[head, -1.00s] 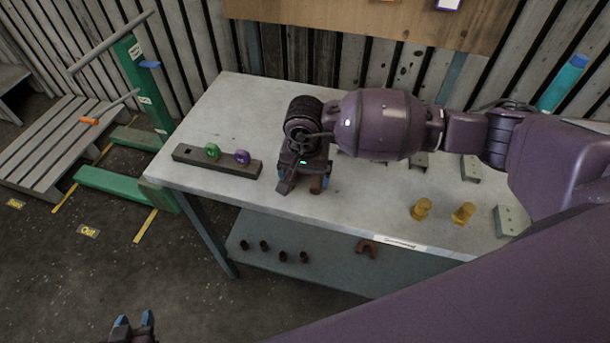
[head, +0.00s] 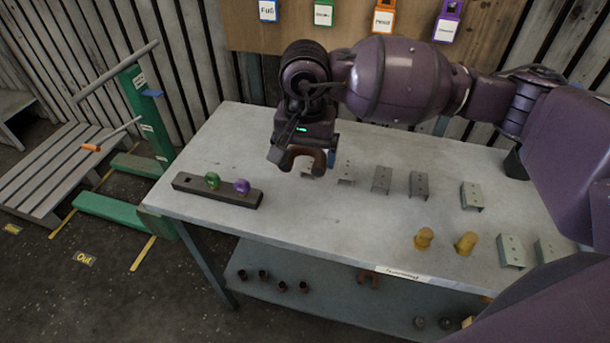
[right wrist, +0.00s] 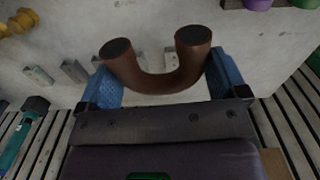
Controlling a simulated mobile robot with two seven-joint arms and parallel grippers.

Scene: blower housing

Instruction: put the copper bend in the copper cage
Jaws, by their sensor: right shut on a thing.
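The copper bend is a brown U-shaped pipe (head: 303,154) hanging in my right gripper (head: 304,160), above the left-middle of the grey table. In the right wrist view the bend (right wrist: 155,83) lies between the two blue fingers of the right gripper (right wrist: 165,80), which are shut on it; its two round dark ends point away from the palm. The bend looks clear of the table. I cannot pick out a copper cage in either view. My left gripper is not in view.
The table (head: 340,210) holds a dark bar (head: 217,190) with a green and a purple ring, several grey brackets (head: 382,180), and yellow fittings (head: 423,238). Small brown cups (head: 283,286) and another brown U-shaped piece (head: 368,280) are on the lower shelf. Coloured holders (head: 384,16) hang behind.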

